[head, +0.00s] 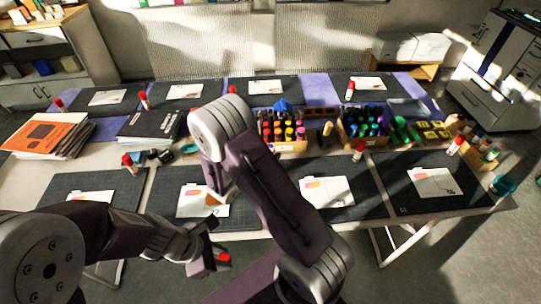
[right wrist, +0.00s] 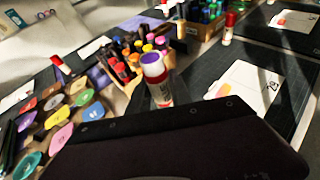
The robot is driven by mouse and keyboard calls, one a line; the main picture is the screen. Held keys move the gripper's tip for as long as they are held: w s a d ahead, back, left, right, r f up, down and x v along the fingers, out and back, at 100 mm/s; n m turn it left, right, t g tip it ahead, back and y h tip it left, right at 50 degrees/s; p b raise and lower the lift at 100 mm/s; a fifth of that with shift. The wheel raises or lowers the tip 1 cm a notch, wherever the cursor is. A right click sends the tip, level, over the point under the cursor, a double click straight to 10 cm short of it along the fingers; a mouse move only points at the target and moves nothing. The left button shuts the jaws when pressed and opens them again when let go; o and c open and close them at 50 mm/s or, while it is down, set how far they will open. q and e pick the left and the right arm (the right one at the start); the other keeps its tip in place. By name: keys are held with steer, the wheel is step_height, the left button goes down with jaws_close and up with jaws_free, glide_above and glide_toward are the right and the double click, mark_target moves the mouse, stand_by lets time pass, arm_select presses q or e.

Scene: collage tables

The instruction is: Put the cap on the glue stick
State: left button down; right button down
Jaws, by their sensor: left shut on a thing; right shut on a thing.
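My left gripper (head: 208,260) is low at the front of the table in the head view, shut on a small red cap (head: 224,257) that shows at its tips. My right arm arches across the middle of the head view and hides most of its own gripper there. In the right wrist view my right gripper (right wrist: 153,107) is shut on an uncapped glue stick (right wrist: 161,94), which has a red and white label and a purple top. The stick stands roughly upright in that view. The cap and stick are apart.
Dark cutting mats (head: 345,203) with white paper sheets line the table. Several red-capped glue sticks stand among them. A marker box (head: 290,147) stands mid-table, with another to its right. Magazines (head: 45,135) and a black book (head: 150,125) lie at left.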

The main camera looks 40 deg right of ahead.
stand_by(0.7)
